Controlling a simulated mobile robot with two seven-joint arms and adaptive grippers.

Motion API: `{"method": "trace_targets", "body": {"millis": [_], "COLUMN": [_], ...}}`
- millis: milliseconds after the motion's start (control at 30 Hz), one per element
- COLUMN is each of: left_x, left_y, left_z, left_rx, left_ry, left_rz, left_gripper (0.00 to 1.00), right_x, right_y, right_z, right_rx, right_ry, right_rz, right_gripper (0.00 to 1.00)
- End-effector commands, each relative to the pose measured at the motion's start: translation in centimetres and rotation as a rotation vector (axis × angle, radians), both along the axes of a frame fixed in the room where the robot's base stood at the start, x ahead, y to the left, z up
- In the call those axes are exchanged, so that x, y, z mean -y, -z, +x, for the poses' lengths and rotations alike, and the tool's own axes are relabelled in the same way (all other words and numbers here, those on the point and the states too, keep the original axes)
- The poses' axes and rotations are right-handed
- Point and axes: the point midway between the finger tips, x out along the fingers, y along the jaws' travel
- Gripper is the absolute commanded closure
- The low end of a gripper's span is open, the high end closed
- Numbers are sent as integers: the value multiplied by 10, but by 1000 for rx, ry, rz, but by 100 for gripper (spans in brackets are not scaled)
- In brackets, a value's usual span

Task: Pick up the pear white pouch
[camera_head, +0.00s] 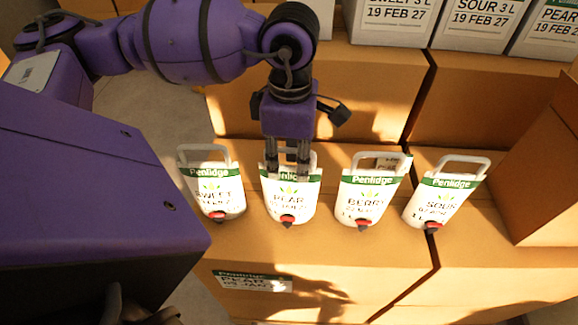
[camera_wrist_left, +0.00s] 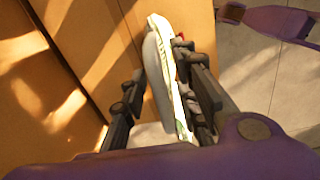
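The pear white pouch (camera_head: 290,200) has a green band, a printed label and a red spout. It stands upright on a cardboard box, second from the left in a row of similar pouches. My left gripper (camera_head: 287,168) points down over its top, covering the handle area and part of the green band. In the left wrist view the pouch (camera_wrist_left: 163,70) shows edge-on between the two fingers of the gripper (camera_wrist_left: 162,80). A gap shows beside the left finger; the right finger is close to the pouch, and contact there is unclear. I do not make out my right gripper.
The sweet pouch (camera_head: 217,192) stands to the left. The berry pouch (camera_head: 366,196) and sour pouch (camera_head: 440,202) stand to the right, with narrow gaps. Larger cardboard boxes (camera_head: 470,105) rise behind, and one box (camera_head: 545,165) stands at the right. Grey floor shows at the left.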

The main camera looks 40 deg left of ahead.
Motion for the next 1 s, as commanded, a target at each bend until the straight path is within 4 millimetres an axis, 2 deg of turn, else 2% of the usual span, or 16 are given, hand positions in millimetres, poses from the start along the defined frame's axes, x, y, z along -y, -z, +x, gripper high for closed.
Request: {"method": "trace_targets", "body": {"millis": [200,433,1000], "left_x": [0,0,0], "left_y": [1,1,-1], "left_z": [0,0,1], "left_rx": [0,0,5], "left_ry": [0,0,-1], "left_rz": [-1,-1,-1], "left_gripper": [72,100,100], "right_x": [3,3,0], "right_y": [-1,-2,-3], "right_z": [2,6,5], "right_rx": [3,10,9], "right_ry": [-12,-16,-1], "right_rz": [-8,-10,0], "right_gripper": [60,60,60]}}
